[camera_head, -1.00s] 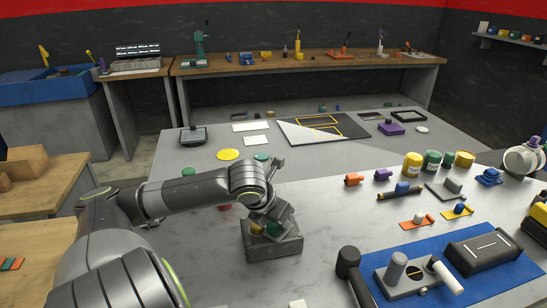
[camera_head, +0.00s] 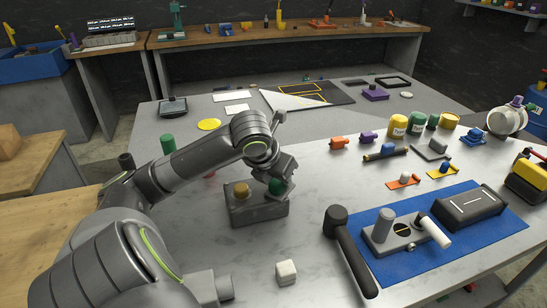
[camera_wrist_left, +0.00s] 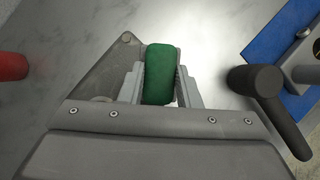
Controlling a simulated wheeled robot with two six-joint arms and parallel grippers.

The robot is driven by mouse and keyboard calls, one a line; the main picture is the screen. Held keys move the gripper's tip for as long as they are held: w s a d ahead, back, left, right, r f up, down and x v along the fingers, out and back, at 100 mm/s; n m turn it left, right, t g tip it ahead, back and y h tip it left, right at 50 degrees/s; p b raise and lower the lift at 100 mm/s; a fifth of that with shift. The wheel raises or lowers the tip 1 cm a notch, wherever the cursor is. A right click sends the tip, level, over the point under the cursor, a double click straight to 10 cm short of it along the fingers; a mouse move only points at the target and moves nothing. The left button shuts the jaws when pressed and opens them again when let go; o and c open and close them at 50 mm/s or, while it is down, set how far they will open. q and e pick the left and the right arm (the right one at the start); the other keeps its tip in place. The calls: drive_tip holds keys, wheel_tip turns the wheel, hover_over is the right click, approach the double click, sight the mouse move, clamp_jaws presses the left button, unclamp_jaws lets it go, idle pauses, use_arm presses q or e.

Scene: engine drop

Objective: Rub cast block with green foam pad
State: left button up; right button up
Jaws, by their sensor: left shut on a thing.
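The cast block (camera_head: 258,212) is a dark grey block on the grey table, with a yellowish knob (camera_head: 240,190) on its top left. My left gripper (camera_head: 281,181) is shut on the green foam pad (camera_head: 275,187), at the right of the block's top. In the left wrist view the pad (camera_wrist_left: 159,75) stands between the two fingers (camera_wrist_left: 160,88), with part of the grey block (camera_wrist_left: 112,75) beside and under it. I cannot tell if the pad touches the block. My right gripper is not in view.
A black mallet (camera_head: 345,250) lies right of the block, by a blue mat (camera_head: 400,268) with tools. A white cube (camera_head: 286,272) sits in front. A green cylinder (camera_head: 168,144) stands behind my left arm. Small parts and jars stand at the right.

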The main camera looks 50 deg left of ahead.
use_arm(q)
drive_tip(key=shift+s, duration=0.15)
idle(0.3)
drive_tip(key=shift+s+a+r+p, duration=0.15)
drive_tip(key=shift+s+a+p, duration=0.2)
drive_tip(key=shift+p, duration=0.25)
drive_tip(key=shift+s+a+p, duration=0.3)
drive_tip(key=shift+s+p, duration=0.2)
drive_tip(key=shift+s, duration=0.2)
drive_tip(key=shift+s+a+p, duration=0.15)
drive_tip(key=shift+s+p, duration=0.2)
drive_tip(key=shift+s, duration=0.15)
drive_tip(key=shift+s+a+p, duration=0.25)
drive_tip(key=shift+s+p, duration=0.3)
drive_tip(key=shift+p, duration=0.15)
drive_tip(key=shift+s+f, duration=0.15)
drive_tip(key=shift+f, duration=0.1)
drive_tip(key=shift+a, duration=0.1)
